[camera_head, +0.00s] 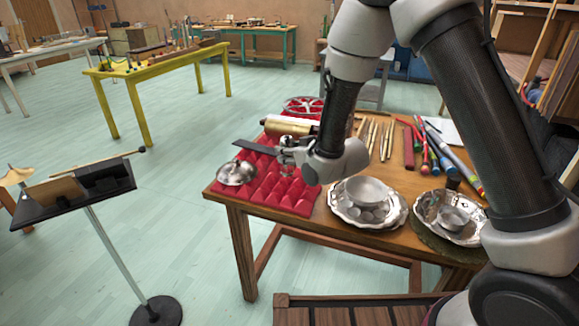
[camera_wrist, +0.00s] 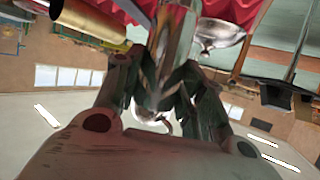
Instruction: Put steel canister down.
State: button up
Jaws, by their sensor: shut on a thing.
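The steel canister (camera_wrist: 172,38) is a shiny upright-looking cylinder between my gripper's fingers in the wrist view. My gripper (camera_wrist: 160,92) is shut on it. In the head view my gripper (camera_head: 296,160) is low over the red pyramid-foam mat (camera_head: 290,192) on the wooden table, and only a small part of the canister (camera_head: 287,157) shows beside it. The wrist and arm hide the rest. I cannot tell whether the canister's base touches the mat.
Behind are a dark flat bar (camera_head: 258,147), a brass cylinder (camera_head: 291,125) and a red wheel (camera_head: 303,105). Silver dishes with bowls (camera_head: 367,190) (camera_head: 453,218) stand right. Sticks and mallets (camera_head: 440,150) lie at the back right.

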aim_at(290, 175)
jog(key=shift+f, duration=2.05)
jog(key=shift+f, duration=0.15)
jog(key=o, duration=1.1)
